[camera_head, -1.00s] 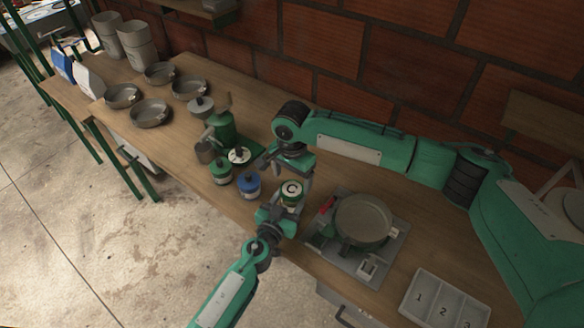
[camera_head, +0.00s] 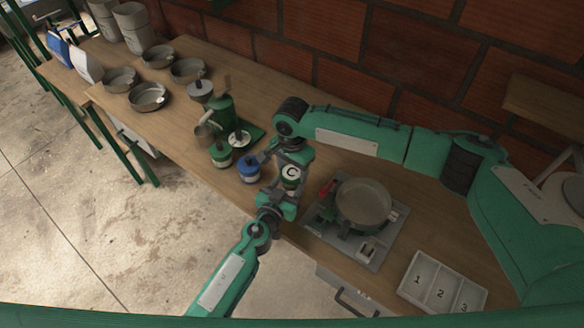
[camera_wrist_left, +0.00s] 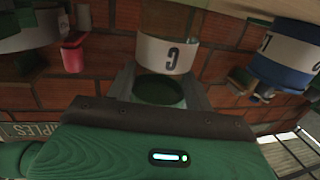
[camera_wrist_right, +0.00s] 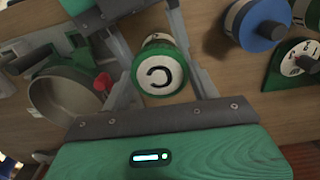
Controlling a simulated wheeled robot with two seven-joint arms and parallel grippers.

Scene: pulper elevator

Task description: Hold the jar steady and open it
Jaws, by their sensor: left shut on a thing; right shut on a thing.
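My left gripper (camera_head: 283,197) comes from the front and is shut on the jar's body. My right gripper (camera_head: 293,162) reaches down from above and is shut on the lid, a finger on each side in the right wrist view. The lid appears to sit on the jar. The grippers hide part of the jar in the head view.
A blue-lidded jar (camera_head: 249,168) stands close left, with a green jar (camera_head: 221,155) beyond it. A green pulper (camera_head: 222,117) stands behind. A pan (camera_head: 363,202) sits on a scale-like base to the right. A numbered tray (camera_head: 440,283) lies further right.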

